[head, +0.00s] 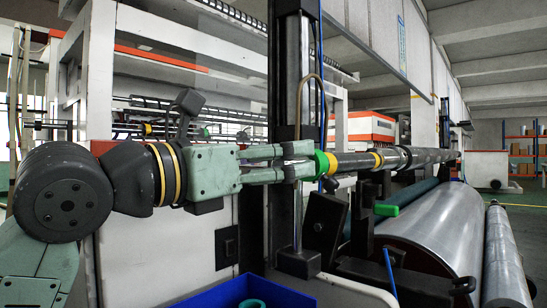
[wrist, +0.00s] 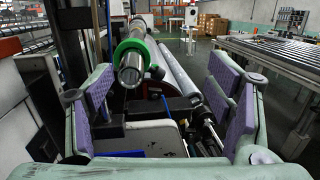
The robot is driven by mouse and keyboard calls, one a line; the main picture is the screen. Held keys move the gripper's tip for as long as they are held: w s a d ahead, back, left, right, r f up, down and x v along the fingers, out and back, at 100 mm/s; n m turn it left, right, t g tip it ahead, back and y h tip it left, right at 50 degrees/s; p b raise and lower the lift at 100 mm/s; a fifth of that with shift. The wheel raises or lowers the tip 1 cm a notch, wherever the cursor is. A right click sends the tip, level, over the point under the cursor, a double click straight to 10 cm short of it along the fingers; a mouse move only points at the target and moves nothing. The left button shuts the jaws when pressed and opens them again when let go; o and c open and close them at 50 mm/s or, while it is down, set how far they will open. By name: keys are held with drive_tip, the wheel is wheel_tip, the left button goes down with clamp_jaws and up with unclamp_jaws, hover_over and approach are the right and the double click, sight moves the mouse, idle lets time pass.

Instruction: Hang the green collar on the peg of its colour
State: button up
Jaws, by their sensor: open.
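The green collar (head: 321,164) sits around the near end of the long metal shaft (head: 350,162). In the wrist view the collar (wrist: 146,54) is ahead of my gripper, left of the middle, with the shaft end through it. My gripper (head: 302,161) is open and empty. In the head view its fingertips reach the collar's left side; I cannot tell whether they touch. In the wrist view its purple-padded fingers (wrist: 166,105) stand wide apart, with the collar high between them. A green piece (head: 386,210) sticks out below the shaft; it may be the green peg.
A blue bin (head: 205,296) with a teal ring (head: 251,303) is at the bottom. A thin blue rod (head: 390,270) stands near the big silver roll (head: 435,235). Dark brackets (head: 323,222) and a vertical column (head: 296,80) are close to my gripper.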

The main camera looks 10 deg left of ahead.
sight(303, 160)
drive_tip(key=w+d+y+p, duration=0.1)
drive_tip(key=w, duration=0.2)
drive_tip(key=w+d+p, duration=0.1)
drive_tip(key=w, duration=0.3)
drive_tip(key=w+d+n+y+p, duration=0.1)
drive_tip(key=w+d+p, duration=0.1)
drive_tip(key=w, duration=0.2)
drive_tip(key=shift+f+t+y, duration=0.3)
drive_tip(key=shift+w+d+f, duration=0.1)
drive_tip(key=shift+w+d, duration=0.1)
drive_tip(key=shift+w, duration=0.2)
drive_tip(key=shift+c, duration=0.5)
drive_tip(key=c, duration=1.2)
drive_tip(key=shift+b+v, duration=1.15)
drive_tip(key=shift+v, duration=5.85)
drive_tip(key=shift+c, duration=0.5)
